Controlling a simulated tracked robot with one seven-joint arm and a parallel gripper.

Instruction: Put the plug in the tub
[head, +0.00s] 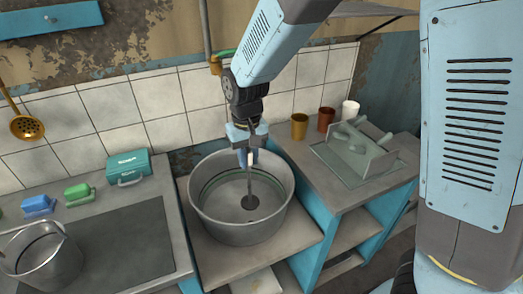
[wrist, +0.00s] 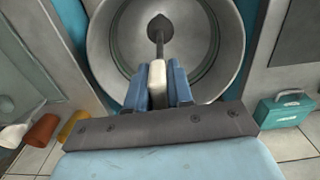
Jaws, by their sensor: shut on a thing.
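The tub (head: 211,222) is a wide, round grey metal basin standing on the counter in the middle of the head view. It also fills the top middle of the wrist view (wrist: 228,40). The plug (head: 250,202) has a white handle, a thin dark rod and a dark round disc. My gripper (head: 247,158) is over the tub, shut on the plug's white handle, which shows between the blue fingers in the wrist view (wrist: 157,78). The rod points down inside the tub, with the disc near the middle of its floor. I cannot tell whether the disc touches the floor.
A metal pot (head: 45,258) stands at the front left, near green and blue blocks (head: 78,194). A teal case (head: 128,167) is by the wall. Several cups (head: 299,126) and a grey rack (head: 355,152) stand on the right counter.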

